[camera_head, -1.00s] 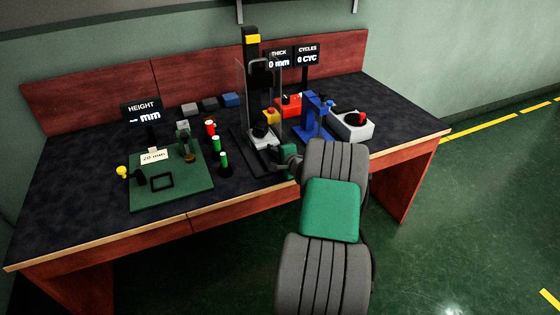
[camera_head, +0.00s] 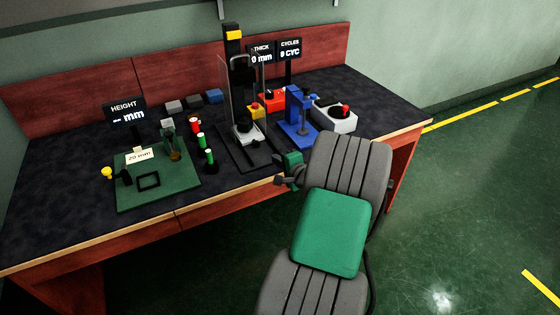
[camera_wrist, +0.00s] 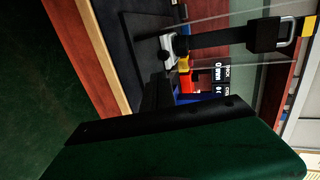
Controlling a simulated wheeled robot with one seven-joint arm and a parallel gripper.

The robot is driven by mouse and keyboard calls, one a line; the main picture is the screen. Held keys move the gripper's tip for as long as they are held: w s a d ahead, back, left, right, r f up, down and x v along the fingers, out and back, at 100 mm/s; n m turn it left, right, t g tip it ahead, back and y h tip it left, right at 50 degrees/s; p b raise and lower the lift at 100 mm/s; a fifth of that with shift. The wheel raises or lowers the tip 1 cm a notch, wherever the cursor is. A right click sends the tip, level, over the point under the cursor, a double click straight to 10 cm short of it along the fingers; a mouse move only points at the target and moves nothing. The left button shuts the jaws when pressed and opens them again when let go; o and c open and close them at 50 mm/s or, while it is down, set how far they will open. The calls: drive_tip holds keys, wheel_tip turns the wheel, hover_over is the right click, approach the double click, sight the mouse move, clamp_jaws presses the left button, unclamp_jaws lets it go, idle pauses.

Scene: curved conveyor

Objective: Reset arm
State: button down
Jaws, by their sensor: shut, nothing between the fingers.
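My gripper (camera_head: 283,181) is at the front edge of the workbench in the head view, just in front of the black press with the clear guard. It is small and partly hidden by my own wrist. Its fingers are shut with nothing held. In the wrist view, the dark finger part (camera_wrist: 150,125) crosses the lower middle. The press (camera_wrist: 225,38) lies sideways beyond it, apart from the gripper.
The workbench (camera_head: 60,225) carries a green height-gauge board (camera_head: 130,194), a blue hand press (camera_head: 299,120), a grey box with a red knob (camera_head: 335,117) and several small cylinders (camera_head: 208,157). Open green floor (camera_head: 450,190) lies to the right.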

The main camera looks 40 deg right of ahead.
drive_tip(key=w+a+r+n+g+y+p, duration=0.15)
drive_tip(key=a+r+n, duration=0.3)
drive_tip(key=a, duration=0.55)
drive_tip(key=w+a+r+n+g+y+p, duration=0.1)
drive_tip(key=a+r+n+g+y+p, duration=0.2)
drive_tip(key=a+n, duration=0.5)
drive_tip(key=s+a+r+n+g+p, duration=0.2)
drive_tip(key=s+a+r+n+g, duration=0.1)
drive_tip(key=s+a, duration=0.5)
drive_tip(key=s+a+r+n+g+h+p, duration=0.1)
drive_tip(key=s+a+r+n+g+p, duration=0.1)
drive_tip(key=s+a, duration=0.7)
wheel_tip(320, 180, up, 3)
drive_tip(key=n+g, duration=0.1)
drive_tip(key=n, duration=0.2)
drive_tip(key=shift+s+a, duration=0.3)
drive_tip(key=shift+s, duration=0.1)
drive_tip(key=shift+f, duration=0.1)
